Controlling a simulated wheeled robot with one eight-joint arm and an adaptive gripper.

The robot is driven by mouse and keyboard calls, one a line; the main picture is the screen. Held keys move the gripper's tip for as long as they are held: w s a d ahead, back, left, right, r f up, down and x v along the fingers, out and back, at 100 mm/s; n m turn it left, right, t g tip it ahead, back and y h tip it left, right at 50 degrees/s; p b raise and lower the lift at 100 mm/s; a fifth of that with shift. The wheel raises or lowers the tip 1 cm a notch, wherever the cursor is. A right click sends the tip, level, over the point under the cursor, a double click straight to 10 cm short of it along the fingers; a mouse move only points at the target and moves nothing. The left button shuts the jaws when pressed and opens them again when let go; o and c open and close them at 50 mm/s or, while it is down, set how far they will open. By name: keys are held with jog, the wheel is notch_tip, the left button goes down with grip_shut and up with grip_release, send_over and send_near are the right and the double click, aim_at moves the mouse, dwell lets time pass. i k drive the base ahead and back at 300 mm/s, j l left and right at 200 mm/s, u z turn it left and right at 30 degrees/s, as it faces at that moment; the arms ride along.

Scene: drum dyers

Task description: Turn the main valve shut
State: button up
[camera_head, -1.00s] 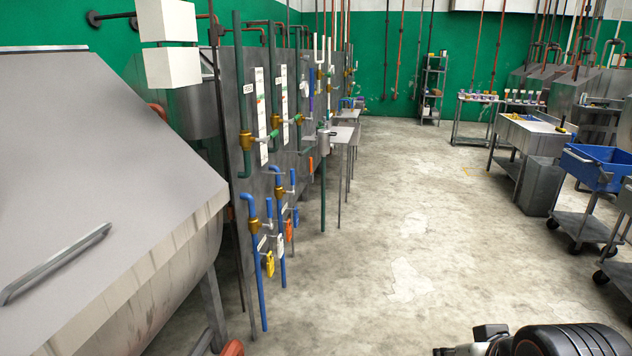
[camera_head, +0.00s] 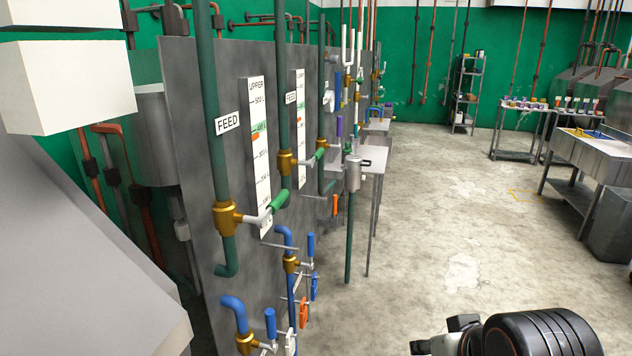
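Several valves show on a grey panel (camera_head: 205,75) at left; none is clearly labelled as the main valve. The nearest green FEED pipe (camera_head: 207,110) has a brass valve (camera_head: 228,218) with a green handle (camera_head: 279,201) sticking out to the right. A second brass valve (camera_head: 285,162) behind it also has a green handle (camera_head: 320,154). Lower down, two blue pipes carry brass valves with blue handles (camera_head: 270,323), (camera_head: 311,245) standing upright. A black and grey part of my arm shows at the bottom right, apart from the valves. My gripper's fingers are not visible.
A grey drum's sloped cover (camera_head: 60,250) and white boxes (camera_head: 70,85) stand close at left. A small table (camera_head: 370,158) stands past the panel. The concrete floor (camera_head: 430,230) is clear in the middle. A metal sink table (camera_head: 590,150) stands at right.

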aim_at(338, 126)
jog(key=i+j, duration=0.1)
jog(key=i, duration=1.8)
jog(key=l+z, duration=0.05)
jog(key=l, duration=0.05)
